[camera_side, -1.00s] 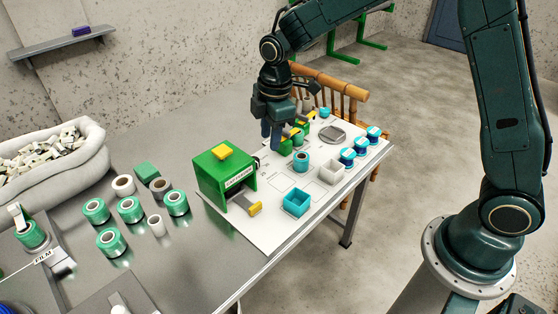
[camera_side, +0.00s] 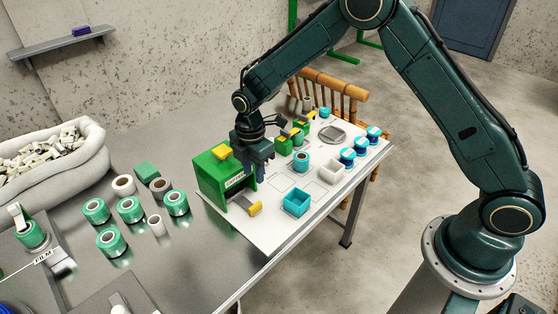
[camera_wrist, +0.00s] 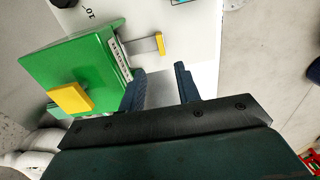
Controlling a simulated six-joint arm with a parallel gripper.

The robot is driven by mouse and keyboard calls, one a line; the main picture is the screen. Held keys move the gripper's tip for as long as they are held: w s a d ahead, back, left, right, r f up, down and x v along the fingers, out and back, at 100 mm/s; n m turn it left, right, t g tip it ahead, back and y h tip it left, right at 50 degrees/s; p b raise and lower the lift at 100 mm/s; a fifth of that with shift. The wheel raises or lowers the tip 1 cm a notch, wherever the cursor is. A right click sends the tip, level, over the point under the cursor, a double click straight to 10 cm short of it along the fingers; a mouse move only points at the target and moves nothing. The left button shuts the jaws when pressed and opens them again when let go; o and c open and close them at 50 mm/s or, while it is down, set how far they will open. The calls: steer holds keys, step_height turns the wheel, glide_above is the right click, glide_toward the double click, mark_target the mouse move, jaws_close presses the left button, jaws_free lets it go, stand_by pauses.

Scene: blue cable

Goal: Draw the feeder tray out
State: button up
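The green feeder box (camera_side: 212,178) stands on the white board with a yellow block on its top; the box also shows in the wrist view (camera_wrist: 75,65). The feeder tray (camera_wrist: 140,47) is a grey strip that sticks out of the front slot and ends in a yellow handle (camera_wrist: 160,44). In the side view the yellow handle (camera_side: 255,208) is at the front right of the box. My gripper (camera_wrist: 160,82) is open and empty, its two dark fingers apart. It hangs beside the labelled front of the box, above and behind the handle, not touching the handle.
A teal open bin (camera_side: 297,203) and a white open bin (camera_side: 331,172) stand to the right of the handle. Several green rolls (camera_side: 130,209) stand on the steel table at left. The board in front of the handle is clear.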

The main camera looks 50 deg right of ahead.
mark_target(256, 204)
step_height(256, 204, down, 13)
steer(key=shift+f, duration=0.1)
stand_by(0.6)
jaws_close()
